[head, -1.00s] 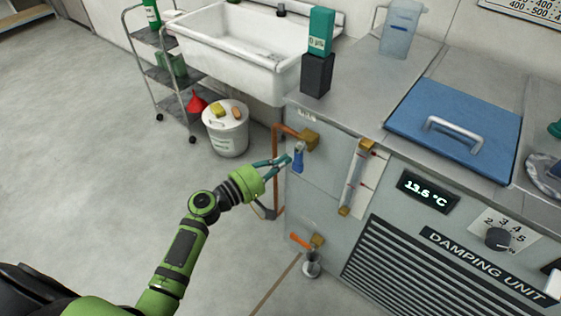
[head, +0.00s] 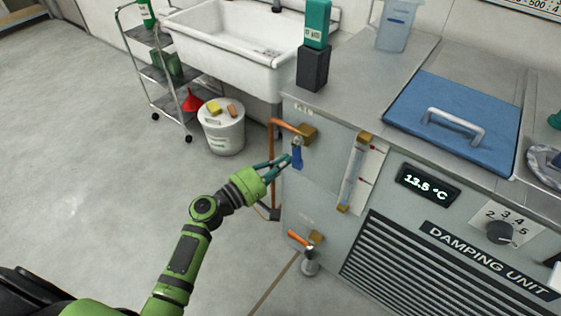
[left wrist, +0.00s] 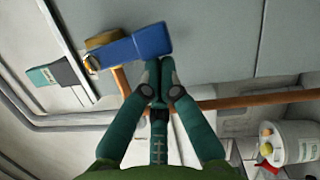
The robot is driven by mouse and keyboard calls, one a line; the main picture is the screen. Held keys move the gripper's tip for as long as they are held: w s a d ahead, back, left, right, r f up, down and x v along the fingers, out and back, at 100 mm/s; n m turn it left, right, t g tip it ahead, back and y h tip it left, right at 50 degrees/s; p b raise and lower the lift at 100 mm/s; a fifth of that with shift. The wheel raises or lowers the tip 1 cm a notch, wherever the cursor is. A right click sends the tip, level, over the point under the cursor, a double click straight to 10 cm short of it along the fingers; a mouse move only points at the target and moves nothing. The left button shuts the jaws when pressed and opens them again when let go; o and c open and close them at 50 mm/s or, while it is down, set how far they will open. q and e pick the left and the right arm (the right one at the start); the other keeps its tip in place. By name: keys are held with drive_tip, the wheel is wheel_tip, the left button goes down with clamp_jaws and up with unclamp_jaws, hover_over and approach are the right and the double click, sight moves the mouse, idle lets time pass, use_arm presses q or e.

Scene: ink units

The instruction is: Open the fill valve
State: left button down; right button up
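The fill valve is a brass fitting (head: 307,131) with a blue lever handle (head: 297,158) on the front panel, at the end of a copper pipe. The handle hangs down. In the left wrist view the blue handle (left wrist: 138,45) lies across the picture just beyond the fingertips. My left gripper (head: 288,161) reaches in from the left with its fingertips beside the handle. In the left wrist view its fingertips (left wrist: 159,70) are together with nothing between them. I cannot tell whether they touch the handle. My right gripper is not in view.
Below is another valve with an orange lever (head: 299,239). A sight tube (head: 353,175) stands right of the blue handle. A white bucket (head: 222,132) and a wire-legged trolley (head: 160,75) stand left, near the sink (head: 235,50). The floor at left is clear.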

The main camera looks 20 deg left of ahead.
use_arm(q)
drive_tip(key=shift+s+d+n+t+y+b, duration=0.15)
drive_tip(key=shift+s+d+n+t+b, duration=0.2)
drive_tip(key=shift+d+n, duration=0.75)
drive_tip(key=shift+s+d+n+t+y+b, duration=0.2)
drive_tip(key=shift+d+n+t+b, duration=0.2)
drive_tip(key=shift+n, duration=1.45)
drive_tip(key=shift+s+d+n+t+y+b, duration=0.15)
drive_tip(key=shift+s+d+n+t+b, duration=0.4)
drive_tip(key=shift+n, duration=0.9)
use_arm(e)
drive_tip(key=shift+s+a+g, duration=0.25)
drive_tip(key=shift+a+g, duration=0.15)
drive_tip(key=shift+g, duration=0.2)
use_arm(q)
drive_tip(key=shift+w+d, duration=0.2)
drive_tip(key=shift+w, duration=0.1)
